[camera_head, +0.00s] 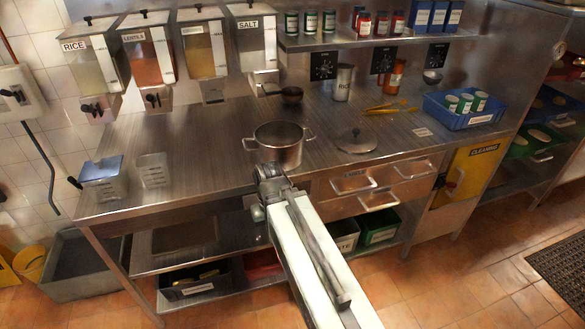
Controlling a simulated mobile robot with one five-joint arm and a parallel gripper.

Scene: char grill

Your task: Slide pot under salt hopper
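The steel pot (278,148) stands upright and open on the steel counter, near its front edge, with a loop handle on each side. The salt hopper (252,42), labelled SALT, hangs on the back wall; its outlet (264,82) is behind the pot and slightly left. My gripper (270,174) is at the front of the pot, low by its base. My arm hides the fingertips, so I cannot tell whether they touch the pot or how far apart they are.
A lid (355,141) lies right of the pot. Rice (88,62), lentils (148,55) and another hopper (203,48) hang left.

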